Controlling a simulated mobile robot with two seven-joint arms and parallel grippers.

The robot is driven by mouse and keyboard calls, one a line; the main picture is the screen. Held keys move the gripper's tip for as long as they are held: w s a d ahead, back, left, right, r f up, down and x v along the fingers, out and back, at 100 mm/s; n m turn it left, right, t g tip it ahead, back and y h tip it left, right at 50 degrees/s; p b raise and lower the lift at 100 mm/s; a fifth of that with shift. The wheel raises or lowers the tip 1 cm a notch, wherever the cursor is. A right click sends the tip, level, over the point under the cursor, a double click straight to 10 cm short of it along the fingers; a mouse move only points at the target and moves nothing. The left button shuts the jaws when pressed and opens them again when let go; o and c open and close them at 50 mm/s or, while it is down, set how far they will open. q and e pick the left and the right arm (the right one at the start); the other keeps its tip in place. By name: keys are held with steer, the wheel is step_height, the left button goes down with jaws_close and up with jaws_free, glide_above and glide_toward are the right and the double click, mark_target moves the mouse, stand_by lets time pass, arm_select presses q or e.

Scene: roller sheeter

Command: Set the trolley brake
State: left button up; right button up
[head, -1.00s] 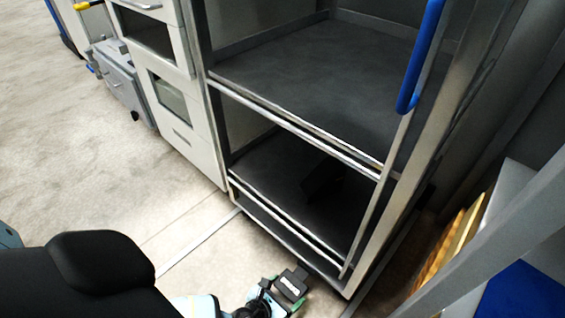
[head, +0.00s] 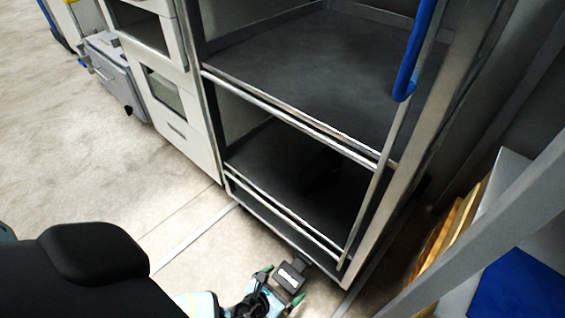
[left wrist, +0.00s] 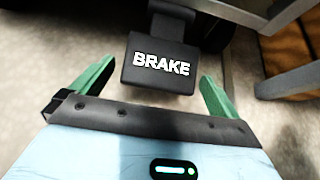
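The trolley (head: 262,94) stands in the middle of the head view, with two dark shelves and metal rails. Its black brake pedal (head: 290,277) sticks out low at the front corner, near the floor. In the left wrist view the pedal (left wrist: 161,65) shows the word BRAKE in white. My left gripper (head: 283,285) is at the pedal. In the left wrist view its green fingers (left wrist: 157,85) are spread wide, one on each side of the pedal, with gaps visible between fingers and pedal. My right gripper is not in view.
A blue handle (head: 418,50) runs along the trolley's upright. White cabinets (head: 170,92) stand at its left. Shelving with a blue item (head: 520,290) is close on the right. The floor at left (head: 70,150) is clear.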

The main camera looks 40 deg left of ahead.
arm_select(q)
steer(key=p+v, duration=0.4)
steer(key=v, duration=0.3)
steer(key=shift+s+r, duration=0.25)
steer(key=shift+s, duration=0.05)
steer(key=shift+p, duration=0.3)
